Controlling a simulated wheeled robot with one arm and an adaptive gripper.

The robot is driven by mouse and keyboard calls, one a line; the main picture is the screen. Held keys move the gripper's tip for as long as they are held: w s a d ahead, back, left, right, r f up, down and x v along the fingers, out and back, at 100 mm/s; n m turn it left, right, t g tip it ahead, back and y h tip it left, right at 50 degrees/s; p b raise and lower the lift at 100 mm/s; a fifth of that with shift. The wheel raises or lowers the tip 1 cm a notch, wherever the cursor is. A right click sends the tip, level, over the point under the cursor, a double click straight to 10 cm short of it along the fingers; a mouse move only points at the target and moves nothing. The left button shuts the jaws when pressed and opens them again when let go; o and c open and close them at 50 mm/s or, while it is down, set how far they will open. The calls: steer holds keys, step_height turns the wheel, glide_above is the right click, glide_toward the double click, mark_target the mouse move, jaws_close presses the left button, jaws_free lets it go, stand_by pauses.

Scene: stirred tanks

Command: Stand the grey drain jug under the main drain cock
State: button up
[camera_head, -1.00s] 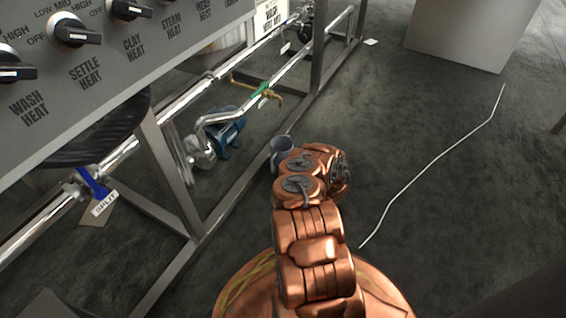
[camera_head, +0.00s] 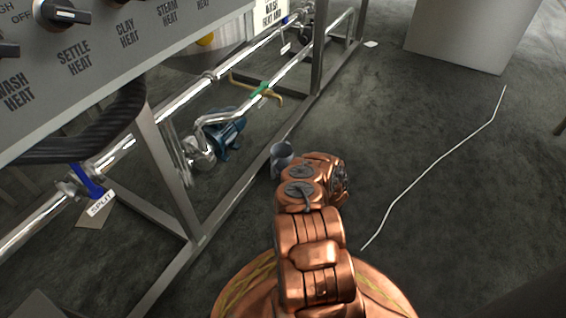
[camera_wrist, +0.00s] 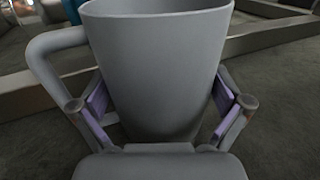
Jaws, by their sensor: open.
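The grey drain jug (camera_head: 281,158) stands on the dark floor, just beyond the end of my copper-coloured arm and to the right of the frame's bottom rail. In the wrist view the jug (camera_wrist: 158,55) is large and upright, with its handle on the left. My gripper (camera_wrist: 160,98) is open, with one purple-padded finger on each side of the jug's lower body. I cannot tell whether the pads touch it. In the head view the fingers are hidden. A brass cock with a green handle (camera_head: 262,90) sits on the low pipe, farther back; no label for it is readable.
A metal frame's bottom rail (camera_head: 235,195) runs along the floor between the jug and a blue pump (camera_head: 228,135). A control panel (camera_head: 95,50) overhangs at upper left. A blue-handled valve (camera_head: 88,180) tagged SPLIT is at left. Floor to the right is open, crossed by a white line (camera_head: 435,165).

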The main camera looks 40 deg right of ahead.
steer(key=shift+s+r, duration=0.2)
steer(key=s, duration=0.3)
steer(key=s+p, duration=0.1)
steer(key=s, duration=0.3)
steer(key=s+a, duration=0.1)
steer(key=s, duration=0.3)
steer(key=shift+s+a+f+p, duration=0.1)
steer(key=shift+s+p, duration=0.15)
steer(key=shift+p, duration=0.1)
